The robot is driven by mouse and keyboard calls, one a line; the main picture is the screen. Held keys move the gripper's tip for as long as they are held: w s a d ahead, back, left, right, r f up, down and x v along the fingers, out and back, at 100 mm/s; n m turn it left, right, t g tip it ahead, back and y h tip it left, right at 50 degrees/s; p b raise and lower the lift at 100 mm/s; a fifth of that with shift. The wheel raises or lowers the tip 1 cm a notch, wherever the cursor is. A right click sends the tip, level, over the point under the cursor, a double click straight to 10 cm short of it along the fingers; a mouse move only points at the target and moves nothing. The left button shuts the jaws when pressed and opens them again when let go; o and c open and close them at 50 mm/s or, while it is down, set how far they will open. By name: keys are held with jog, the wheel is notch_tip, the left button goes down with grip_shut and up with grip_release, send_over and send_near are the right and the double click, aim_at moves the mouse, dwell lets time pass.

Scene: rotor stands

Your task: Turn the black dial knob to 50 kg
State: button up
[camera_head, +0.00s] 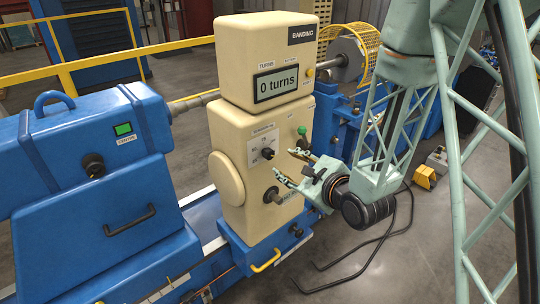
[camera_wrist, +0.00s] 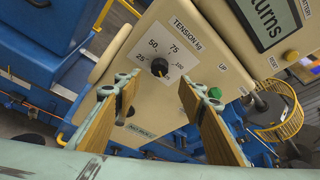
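The black dial knob (camera_head: 268,153) sits on a white scale plate on the beige cabinet's front. In the wrist view the knob (camera_wrist: 159,67) is near the middle, below the printed 50 and 75, under the words TENSION kg. A small pale mark shows at its lower right; the exact setting is too small to read. My gripper (camera_head: 291,166) is open and empty in front of the panel, to the right of the knob. In the wrist view its two wood-coloured fingers (camera_wrist: 158,94) stand wide apart, the knob showing between and beyond their tips. No contact shows.
A green button (camera_head: 302,130) and a dark lower control (camera_head: 272,193) flank the knob's plate. The display (camera_head: 276,82) above reads 0 turns. A blue machine (camera_head: 90,185) stands left. A yellow guard (camera_head: 360,45) is behind right.

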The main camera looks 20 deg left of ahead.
aim_at(270, 155)
jog(key=shift+p+x, duration=1.05)
jog(key=shift+x, duration=5.4)
jog(key=shift+c, duration=0.7)
jog(key=shift+f, duration=0.1)
jog(key=c, duration=0.7)
